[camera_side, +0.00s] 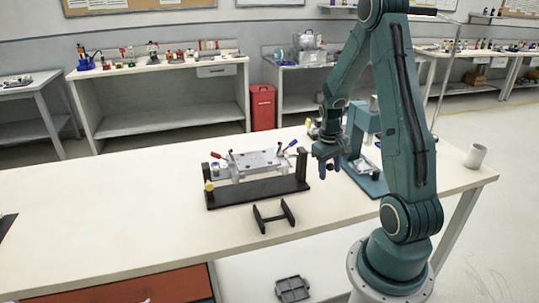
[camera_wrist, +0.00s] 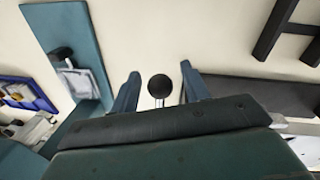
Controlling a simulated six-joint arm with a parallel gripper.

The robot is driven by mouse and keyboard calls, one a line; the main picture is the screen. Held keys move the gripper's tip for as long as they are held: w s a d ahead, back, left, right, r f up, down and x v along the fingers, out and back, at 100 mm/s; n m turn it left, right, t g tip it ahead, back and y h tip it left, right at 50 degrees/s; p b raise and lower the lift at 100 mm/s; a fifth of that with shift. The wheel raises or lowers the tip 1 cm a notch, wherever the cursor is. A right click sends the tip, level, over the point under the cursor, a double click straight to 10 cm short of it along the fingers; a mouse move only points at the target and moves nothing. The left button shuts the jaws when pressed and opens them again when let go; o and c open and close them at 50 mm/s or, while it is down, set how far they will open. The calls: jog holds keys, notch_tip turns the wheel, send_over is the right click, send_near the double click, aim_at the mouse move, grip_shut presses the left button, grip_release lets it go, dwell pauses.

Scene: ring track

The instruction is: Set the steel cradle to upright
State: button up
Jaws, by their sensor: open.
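A yellow knob (camera_side: 209,186) shows at the stand's left end. My gripper (camera_side: 328,168) is above the table, just right of the stand's right upright. In the wrist view my gripper (camera_wrist: 160,76) is open, with a round black knob (camera_wrist: 159,87) on a thin rod between its fingers. A gap shows on both sides of the knob. My gripper's body hides most of the cradle there.
A black H-shaped rest (camera_side: 273,216) lies in front of the stand. A teal press (camera_side: 363,150) stands close behind and right of my gripper. A pale cup (camera_side: 476,156) is near the table's right end. The table's left half is mostly clear.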

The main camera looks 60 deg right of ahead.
jog(key=shift+r, duration=0.15)
notch_tip(320, 180, up, 14)
jog(key=a, duration=0.1)
jog(key=shift+w+a+f, duration=0.2)
jog(key=shift+w+f, duration=0.05)
jog(key=shift+w, duration=0.2)
dwell(0.4)
jog(key=w+a+r+n+t, duration=0.15)
jog(key=a+r, duration=0.25)
jog(key=a, duration=0.4)
jog(key=a+r+n+t, duration=0.2)
jog(key=a+r, duration=0.2)
jog(key=a, duration=0.4)
jog(key=s+a+n+t, duration=0.1)
jog(key=s+a, duration=0.2)
jog(key=a, duration=0.3)
jog(key=s+a+r+n+t+y, duration=0.1)
jog(key=s+a+t, duration=0.1)
jog(key=a, duration=0.4)
jog(key=shift+s+a+n, duration=0.25)
jog(key=shift+s+n, duration=0.1)
jog(key=shift+s, duration=0.4)
jog(key=shift+r, duration=0.1)
